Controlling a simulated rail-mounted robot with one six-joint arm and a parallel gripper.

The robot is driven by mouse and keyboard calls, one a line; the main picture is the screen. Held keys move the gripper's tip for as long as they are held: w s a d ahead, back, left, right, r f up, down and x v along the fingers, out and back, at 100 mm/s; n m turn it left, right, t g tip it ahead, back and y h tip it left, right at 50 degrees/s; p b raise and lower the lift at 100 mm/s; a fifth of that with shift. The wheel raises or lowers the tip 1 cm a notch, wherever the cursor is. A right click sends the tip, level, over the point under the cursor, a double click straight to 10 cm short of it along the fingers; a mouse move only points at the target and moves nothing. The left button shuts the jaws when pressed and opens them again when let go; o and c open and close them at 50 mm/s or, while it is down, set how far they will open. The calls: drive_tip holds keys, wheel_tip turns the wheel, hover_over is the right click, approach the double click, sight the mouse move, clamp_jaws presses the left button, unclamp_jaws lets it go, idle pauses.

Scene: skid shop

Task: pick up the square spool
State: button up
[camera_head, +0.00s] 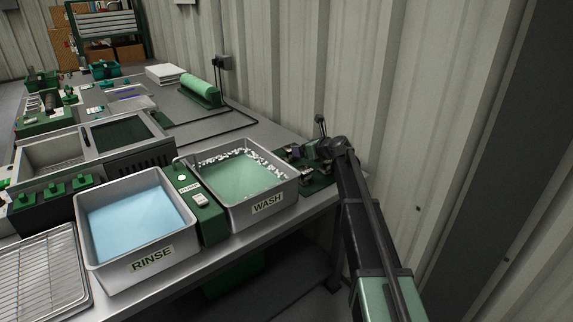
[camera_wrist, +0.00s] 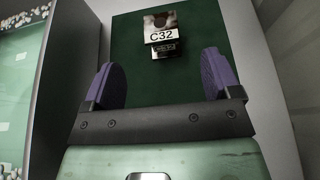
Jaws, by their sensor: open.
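In the wrist view, a small grey metal block (camera_wrist: 159,22) with a "C32" tag sits on a dark green board (camera_wrist: 125,35). It may be the square spool, but I see only its near face and cannot tell its full shape. My gripper (camera_wrist: 159,64) is open and empty, its two purple pads spread apart on this side of the block, not around it. In the head view, several small metal parts (camera_head: 294,152) lie on the green board (camera_head: 318,184) at the bench's right end, with my gripper close to them; which is the spool is unclear.
The WASH tub (camera_head: 265,207), with green liquid and white foam, stands just left of the board. The RINSE tub (camera_head: 150,262), with blue liquid, and a wire rack (camera_head: 45,280) are farther left. A corrugated wall (camera_head: 300,60) runs close behind the bench.

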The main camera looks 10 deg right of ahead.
sight(289, 147)
drive_tip(key=b+x, duration=0.2)
drive_tip(key=x, duration=0.3)
drive_tip(key=shift+d+f, duration=0.1)
drive_tip(key=shift+f, duration=0.05)
drive_tip(key=shift+w, duration=0.2)
drive_tip(key=b+x, duration=0.2)
drive_tip(key=x, duration=0.3)
drive_tip(key=shift+f, duration=0.3)
drive_tip(key=shift+s+r, duration=0.1)
drive_tip(key=shift+r, duration=0.05)
drive_tip(key=c, duration=1.1)
